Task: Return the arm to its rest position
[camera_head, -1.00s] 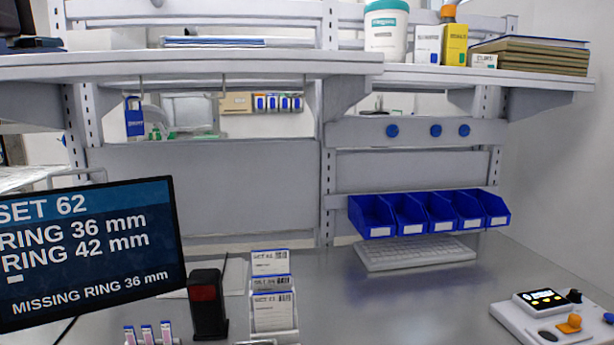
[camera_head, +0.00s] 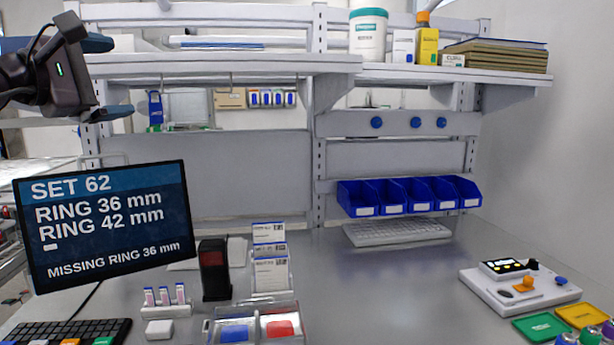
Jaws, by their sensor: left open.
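My left gripper (camera_head: 108,78) is at the upper left of the head view, raised in front of the shelf's left end and above the screen. Its two dark blue fingers are wide apart, with nothing between them. My left arm comes in from the left edge. My right gripper is not in the head view. The screen (camera_head: 105,225) reads "SET 62, RING 36 mm, RING 42 mm" and "MISSING RING 36 mm". No rings can be made out.
A clear tray (camera_head: 255,312) with blue and red parts sits at the front. Card holder (camera_head: 270,262), black-and-red device (camera_head: 214,270), keyboard (camera_head: 70,331), blue bins (camera_head: 410,194) and a white control box (camera_head: 515,288) stand around. The bench middle (camera_head: 370,290) is clear.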

